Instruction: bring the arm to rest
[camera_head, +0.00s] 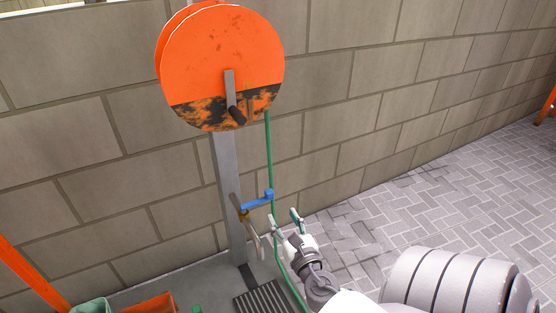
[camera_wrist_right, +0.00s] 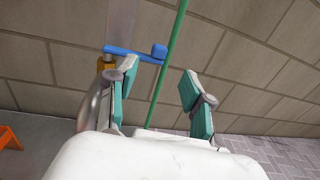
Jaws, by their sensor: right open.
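My right gripper (camera_head: 284,220) is in the lower middle of the head view, in front of the wall post. Its two green-padded fingers are spread apart with nothing gripped. In the right wrist view the open fingers (camera_wrist_right: 158,82) frame a green hose (camera_wrist_right: 168,60); I cannot tell how far beyond the fingertips it is. A blue lever (camera_head: 257,200) on a brass tap sits just above and left of the gripper, apart from it. The blue lever also shows in the wrist view (camera_wrist_right: 135,54). My left gripper is not in view.
An orange hose reel (camera_head: 215,62) with a crank tops the grey post (camera_head: 230,180) by a block wall. A floor grate (camera_head: 264,298), an orange crate (camera_head: 150,305) and a green container (camera_head: 90,306) are at the bottom. Bare paving (camera_head: 420,200) lies right.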

